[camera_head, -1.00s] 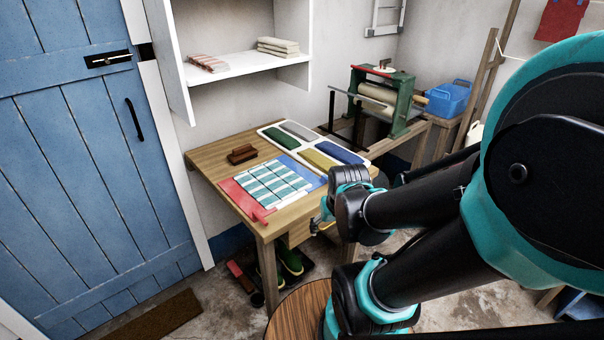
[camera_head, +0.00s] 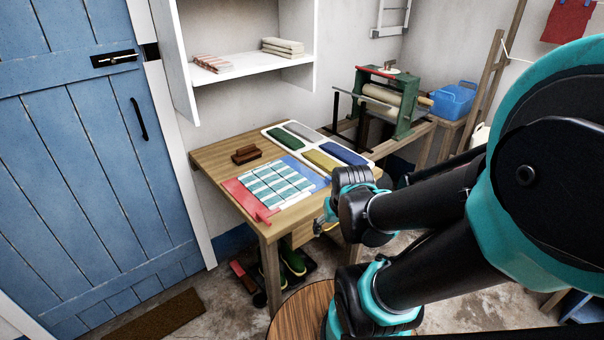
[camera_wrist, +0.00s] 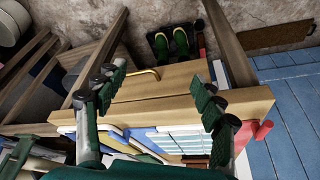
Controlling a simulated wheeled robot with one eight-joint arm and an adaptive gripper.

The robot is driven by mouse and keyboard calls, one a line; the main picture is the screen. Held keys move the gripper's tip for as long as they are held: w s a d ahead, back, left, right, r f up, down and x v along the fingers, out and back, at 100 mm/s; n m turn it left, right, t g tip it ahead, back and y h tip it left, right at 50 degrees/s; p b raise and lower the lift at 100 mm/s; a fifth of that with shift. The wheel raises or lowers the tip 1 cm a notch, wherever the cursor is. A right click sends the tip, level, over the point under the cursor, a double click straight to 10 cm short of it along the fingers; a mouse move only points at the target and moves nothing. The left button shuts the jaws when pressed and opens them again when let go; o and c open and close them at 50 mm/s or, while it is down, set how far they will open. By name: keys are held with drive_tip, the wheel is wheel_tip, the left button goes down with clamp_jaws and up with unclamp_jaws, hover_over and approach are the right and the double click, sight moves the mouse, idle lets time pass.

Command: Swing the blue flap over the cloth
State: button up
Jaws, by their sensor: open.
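The striped teal and white cloth (camera_head: 276,186) lies flat on a folding board on the wooden table. The blue flap (camera_head: 311,173) lies flat along the cloth's right side, and a red flap (camera_head: 248,203) lies on its left. My gripper (camera_head: 322,222) is beside the table's front edge, near the blue flap's side and apart from it. In the wrist view my gripper (camera_wrist: 152,98) is open and empty, its fingers spread before the table edge. The blue flap (camera_wrist: 140,135) shows between them, and the cloth (camera_wrist: 178,142) is partly hidden by the right finger.
A brown brush (camera_head: 246,155) lies behind the cloth. A white tray (camera_head: 316,146) with several coloured folded cloths lies at the table's back right. A green mangle (camera_head: 403,105) stands beyond. Green boots (camera_head: 292,260) stand under the table. A blue door (camera_head: 75,150) is at left.

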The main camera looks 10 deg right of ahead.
drive_tip(key=shift+w+r, duration=0.2)
drive_tip(key=shift+c, duration=1.1)
drive_tip(key=w+r, duration=0.2)
drive_tip(key=w+r+n, duration=0.1)
drive_tip(key=w+r, duration=0.1)
drive_tip(key=w, duration=0.1)
drive_tip(key=w+d+r+n+g, duration=0.1)
drive_tip(key=w+r, duration=0.2)
drive_tip(key=shift+h, duration=0.3)
drive_tip(key=c, duration=0.5)
drive_tip(key=w+d+r+n+g+h, duration=0.15)
drive_tip(key=w+r+n, duration=0.25)
drive_tip(key=w+r, duration=0.7)
drive_tip(key=shift+c, duration=0.2)
drive_tip(key=shift+g, duration=0.25)
drive_tip(key=x, duration=1)
drive_tip(key=s+x, duration=0.1)
drive_tip(key=x, duration=0.4)
drive_tip(key=shift+f, duration=0.35)
drive_tip(key=shift+c, duration=0.2)
clamp_jaws()
